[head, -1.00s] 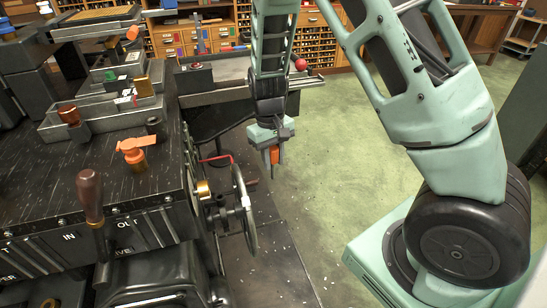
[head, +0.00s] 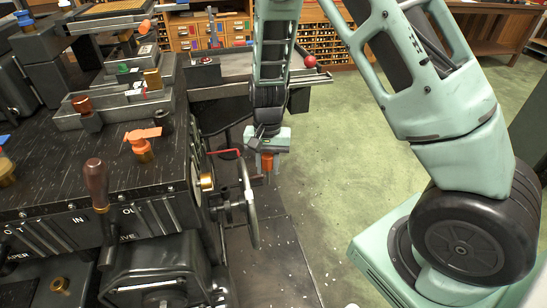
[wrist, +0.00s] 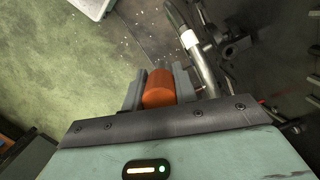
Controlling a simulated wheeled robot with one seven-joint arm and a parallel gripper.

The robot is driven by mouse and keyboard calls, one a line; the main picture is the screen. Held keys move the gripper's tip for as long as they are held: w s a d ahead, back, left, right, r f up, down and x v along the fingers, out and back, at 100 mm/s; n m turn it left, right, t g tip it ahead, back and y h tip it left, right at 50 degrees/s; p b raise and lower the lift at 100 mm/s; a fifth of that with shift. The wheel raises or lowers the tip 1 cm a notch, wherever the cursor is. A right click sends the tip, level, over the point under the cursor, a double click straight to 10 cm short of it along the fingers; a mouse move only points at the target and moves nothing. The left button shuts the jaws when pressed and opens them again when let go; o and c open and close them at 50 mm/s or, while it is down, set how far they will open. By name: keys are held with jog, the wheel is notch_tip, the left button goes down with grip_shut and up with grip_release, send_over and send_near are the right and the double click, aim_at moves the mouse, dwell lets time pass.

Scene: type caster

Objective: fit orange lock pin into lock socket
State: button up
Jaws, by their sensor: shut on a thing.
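My gripper (head: 267,168) hangs fingers down beyond the right edge of the black machine, over open floor. It is shut on the orange lock pin (head: 267,161), which shows as a short orange cylinder. In the wrist view the pin (wrist: 159,88) sits between the two grey fingers (wrist: 157,90), apart from the machine. An orange cap with a flat handle (head: 143,146) stands on the machine's top. I cannot tell which opening is the lock socket.
The black machine (head: 60,190) fills the left, with a wooden-handled lever (head: 97,185) at its front. A handwheel (head: 248,205) and a red crank handle (head: 224,152) stick out on its right, close to my gripper.

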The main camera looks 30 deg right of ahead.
jog(key=s+a+f+m+t+p, duration=0.1)
jog(key=a+m, duration=0.3)
jog(key=m, duration=0.7)
jog(key=s+a+f+m+t+p, duration=0.1)
jog(key=a+m, duration=0.3)
jog(key=m, duration=0.8)
jog(key=shift+s+a+f+m+p, duration=0.15)
jog(key=shift+s+f+m+p, duration=0.2)
jog(key=shift+s+p, duration=0.3)
